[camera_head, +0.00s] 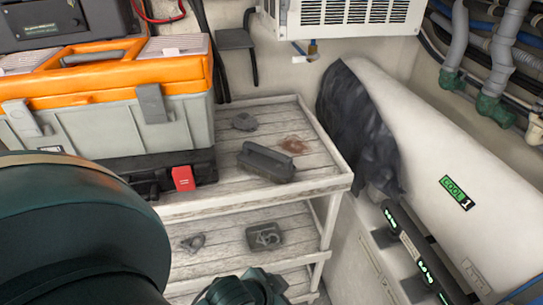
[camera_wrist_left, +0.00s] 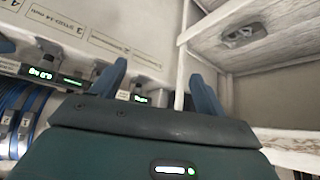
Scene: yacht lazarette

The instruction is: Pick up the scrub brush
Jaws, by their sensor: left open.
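The scrub brush (camera_head: 266,163) is a dark grey block with a raised handle. It lies on the upper white-plank shelf (camera_head: 222,193) in the head view, right of the orange-and-grey toolbox. My left gripper (camera_wrist_left: 158,72) is open and empty, with its two blue fingers apart, in the left wrist view. In the head view only a dark teal part of my left arm's end shows at the bottom edge, below and in front of the brush; its fingers are hidden. The brush does not show clearly in the left wrist view. My right gripper is not in view.
A toolbox (camera_head: 110,95) on a black case with a red latch (camera_head: 183,178) fills the shelf's left side. A small grey item (camera_head: 244,121) lies behind the brush. A dark item (camera_head: 265,237) lies on the lower shelf. A white tank (camera_head: 430,150) stands right.

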